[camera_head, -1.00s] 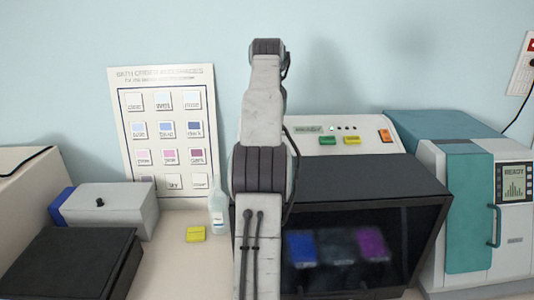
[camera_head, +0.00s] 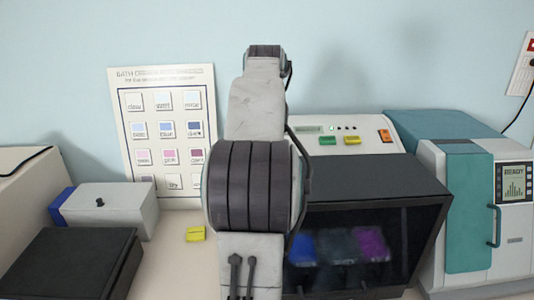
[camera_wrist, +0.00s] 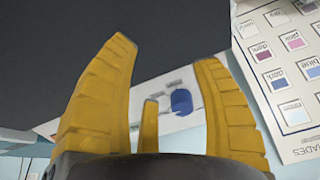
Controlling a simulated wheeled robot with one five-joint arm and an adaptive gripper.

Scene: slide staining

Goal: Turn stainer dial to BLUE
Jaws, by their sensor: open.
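The stainer (camera_head: 375,178) stands right of centre in the head view, with a dark top and dark front window. Its pale rear panel carries a small display and green, yellow and orange buttons. In the wrist view, a round blue knob (camera_wrist: 181,102), which looks like the dial, sits on the pale panel. My gripper (camera_wrist: 165,52) is open, its yellow fingers spread with nothing held. The knob shows between the fingers, close to the right one; I cannot tell whether they touch. In the head view my arm hides the dial and the gripper. The dial's setting is not readable.
A colour chart (camera_head: 118,120) leans on the wall at left; it also shows in the wrist view (camera_wrist: 292,135). A teal-and-white machine (camera_head: 468,205) stands close on the right. A grey box (camera_head: 115,210), a yellow block (camera_head: 195,234) and a black case (camera_head: 65,262) are at left.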

